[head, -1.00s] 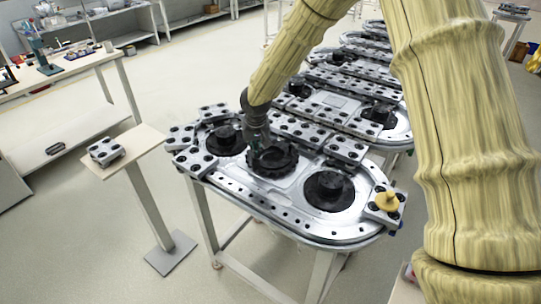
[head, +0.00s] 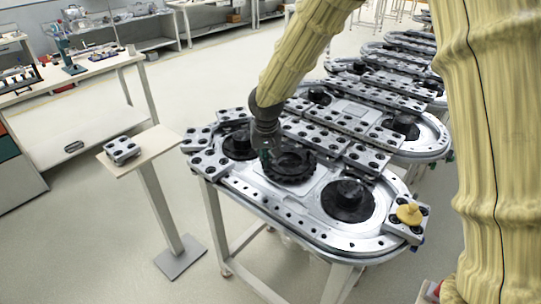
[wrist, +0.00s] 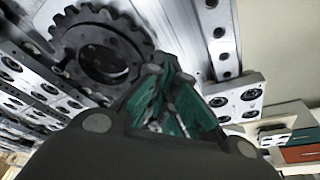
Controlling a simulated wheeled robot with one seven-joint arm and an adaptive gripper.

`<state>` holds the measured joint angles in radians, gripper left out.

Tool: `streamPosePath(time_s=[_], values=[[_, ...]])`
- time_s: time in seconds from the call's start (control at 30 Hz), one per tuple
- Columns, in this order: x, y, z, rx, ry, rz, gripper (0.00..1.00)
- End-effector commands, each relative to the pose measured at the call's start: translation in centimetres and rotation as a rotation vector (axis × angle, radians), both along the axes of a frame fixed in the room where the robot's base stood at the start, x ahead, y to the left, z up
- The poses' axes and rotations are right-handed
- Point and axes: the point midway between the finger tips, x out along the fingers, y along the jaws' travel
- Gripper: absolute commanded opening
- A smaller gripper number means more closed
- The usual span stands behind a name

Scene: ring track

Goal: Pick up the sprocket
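The sprocket (head: 289,166), a black toothed ring, lies flat on the middle of the near silver oval track (head: 299,211). In the wrist view the sprocket (wrist: 98,50) is at the upper left, with its open centre and teeth showing. My gripper (head: 266,155) points down at the sprocket's left edge in the head view. In the wrist view the green-padded fingers (wrist: 176,108) are to the right of the sprocket's rim. They look a little apart, with bright metal between them and nothing held. I cannot tell whether they touch the sprocket.
Black hubs (head: 347,199) stand on either side of the sprocket, ringed by perforated blocks. A yellow knob (head: 409,214) sits on the right-hand block. A small stand (head: 165,141) at left holds another block (head: 122,149). More tracks (head: 398,75) stretch behind. Floor at front left is clear.

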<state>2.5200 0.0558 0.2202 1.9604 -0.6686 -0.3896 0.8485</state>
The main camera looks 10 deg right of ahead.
Motion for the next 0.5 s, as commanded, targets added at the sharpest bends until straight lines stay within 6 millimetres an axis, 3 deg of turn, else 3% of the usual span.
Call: streamPosePath(time_s=[0.2,0.5], values=[[-3.7,2.3,0.3,-0.003,-0.003,0.001,0.00],[-7.0,4.4,0.8,-0.002,-0.002,0.002,0.00]])
